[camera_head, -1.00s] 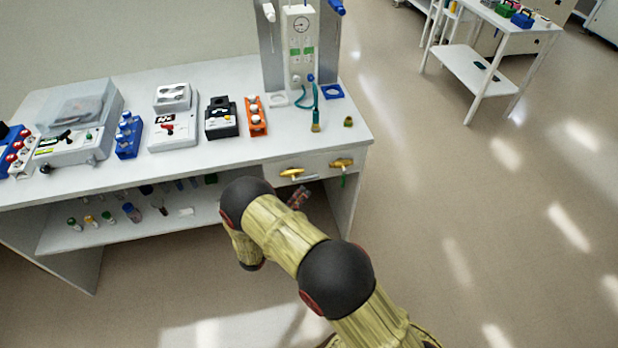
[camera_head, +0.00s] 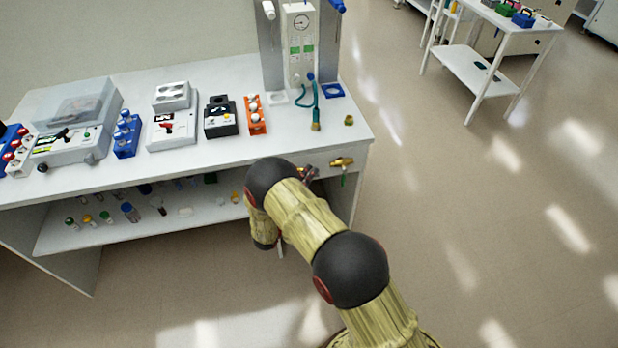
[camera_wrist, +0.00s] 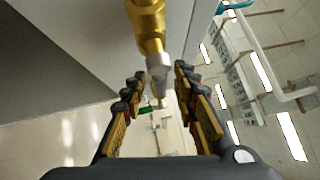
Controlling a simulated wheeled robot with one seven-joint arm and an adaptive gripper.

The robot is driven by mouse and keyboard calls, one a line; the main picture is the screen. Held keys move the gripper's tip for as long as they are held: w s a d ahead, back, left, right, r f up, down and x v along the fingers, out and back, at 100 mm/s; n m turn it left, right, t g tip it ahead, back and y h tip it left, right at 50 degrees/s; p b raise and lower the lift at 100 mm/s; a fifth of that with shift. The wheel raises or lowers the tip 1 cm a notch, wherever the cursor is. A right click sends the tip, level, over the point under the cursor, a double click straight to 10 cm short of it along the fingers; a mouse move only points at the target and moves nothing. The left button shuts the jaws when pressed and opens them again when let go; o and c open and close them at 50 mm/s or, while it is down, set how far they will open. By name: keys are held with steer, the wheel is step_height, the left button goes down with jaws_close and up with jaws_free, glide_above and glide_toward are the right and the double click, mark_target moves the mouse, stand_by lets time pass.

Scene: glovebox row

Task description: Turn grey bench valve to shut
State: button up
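In the wrist view a brass bench valve (camera_wrist: 148,20) comes in from the top, with a grey lever or stem (camera_wrist: 159,68) at its lower end. My gripper (camera_wrist: 161,75) is open, with one finger on each side of the grey part; I cannot tell whether either finger touches it. In the head view my gripper (camera_head: 310,173) is at the bench front, mostly hidden by my arm, which also covers this valve. A second brass valve (camera_head: 342,162) with a green lever (camera_head: 344,181) is just to the right.
The white bench (camera_head: 190,158) carries several instruments and a gauge panel (camera_head: 300,45). Its lower shelf (camera_head: 110,232) holds several small bottles. The floor (camera_head: 450,200) right of the bench is clear. A white side table (camera_head: 490,50) stands at the back right.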

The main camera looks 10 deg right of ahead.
steer(key=c, duration=0.3)
steer(key=c, duration=0.4)
jaws_close()
stand_by(0.3)
